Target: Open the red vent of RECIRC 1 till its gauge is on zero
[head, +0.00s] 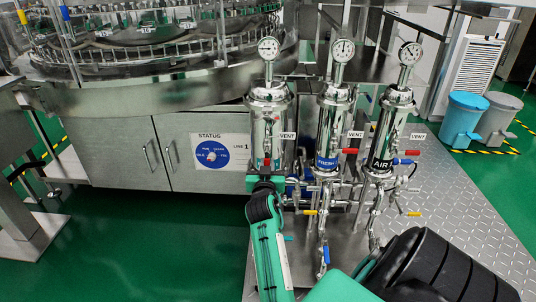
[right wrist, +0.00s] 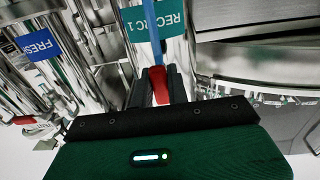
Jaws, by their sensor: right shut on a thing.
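RECIRC 1 is the leftmost steel filter housing (head: 268,112) in the head view, with its round gauge (head: 268,48) on top; the needle is too small to read. Its teal RECIRC 1 label (right wrist: 166,20) shows in the right wrist view. My right gripper (head: 265,182) is in front of the lower part of this housing and hides much of it. In the right wrist view, its fingers (right wrist: 160,88) are shut on the red vent handle (right wrist: 160,84). A bit of red shows above the gripper in the head view. My left gripper is not in view.
The FRESH housing (head: 333,115) and AIR housing (head: 391,125) stand close on the right, with red, blue and yellow handles and pipes around them. A cabinet (head: 170,150) with a status dial is at left. Blue and grey bins stand far right.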

